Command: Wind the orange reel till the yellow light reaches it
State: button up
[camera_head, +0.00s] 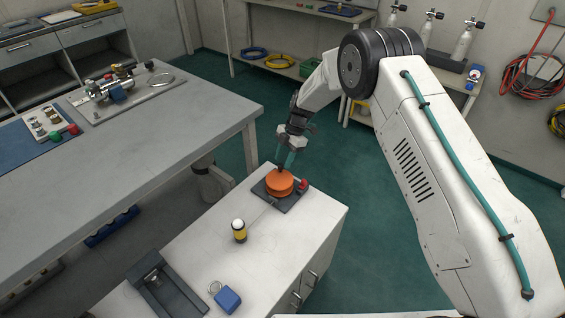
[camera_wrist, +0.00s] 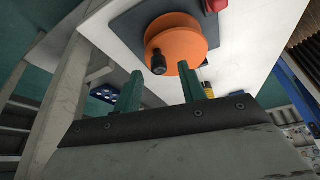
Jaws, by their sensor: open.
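The orange reel (camera_head: 279,186) lies flat on a dark plate (camera_head: 290,204) on the white cabinet top; it also shows in the wrist view (camera_wrist: 185,37). A black crank knob (camera_wrist: 158,63) stands on the reel near its rim. My gripper (camera_head: 283,166) is over the reel's far side in the head view. In the wrist view its two teal fingers (camera_wrist: 161,76) are apart and empty, with the knob near the gap between them; contact cannot be told. A small yellow and black cylinder with a white top (camera_head: 239,232), perhaps the light, stands upright nearer the camera.
A red knob (camera_head: 303,184) sits at the plate's right side. A blue padlock-like piece (camera_head: 228,299) and a dark grey holder (camera_head: 165,286) are at the cabinet's near end. A grey workbench (camera_head: 150,150) stands to the left. The cabinet top right of the cylinder is clear.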

aim_at(280, 179)
jog(key=shift+x, duration=1.15)
jog(key=shift+c, duration=0.3)
grip_shut()
jog(key=shift+s+d+m, duration=0.1)
jog(key=shift+d+m, duration=0.05)
jog(key=shift+m, duration=0.15)
